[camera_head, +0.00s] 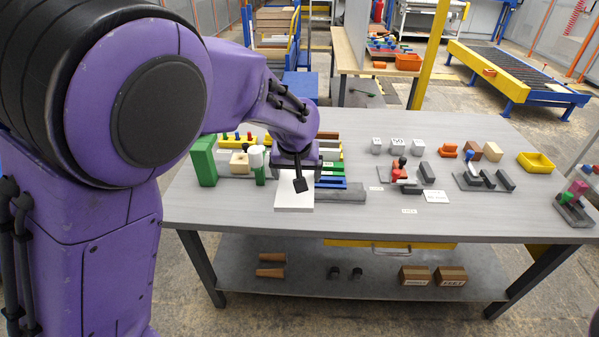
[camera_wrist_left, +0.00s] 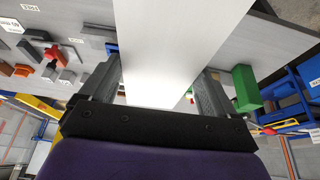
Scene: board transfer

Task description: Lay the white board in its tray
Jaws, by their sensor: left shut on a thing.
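The white board (camera_head: 294,197) is a flat pale plate at the front left of the table. My left gripper (camera_head: 301,184) is over it, with the arm hiding part of the board. In the left wrist view the white board (camera_wrist_left: 178,40) runs between the two fingers of my left gripper (camera_wrist_left: 156,88), which is shut on it. A grey flat piece (camera_head: 346,195) lies just right of the board; I cannot tell whether it is the tray. Whether the board touches the table is unclear. My right gripper is not in view.
Coloured strips, one blue (camera_head: 331,183), lie right of and behind the gripper. A green block (camera_head: 203,160) stands at the left. Grey cubes, a red part (camera_head: 399,172), dark fixtures and a yellow bin (camera_head: 536,162) sit to the right.

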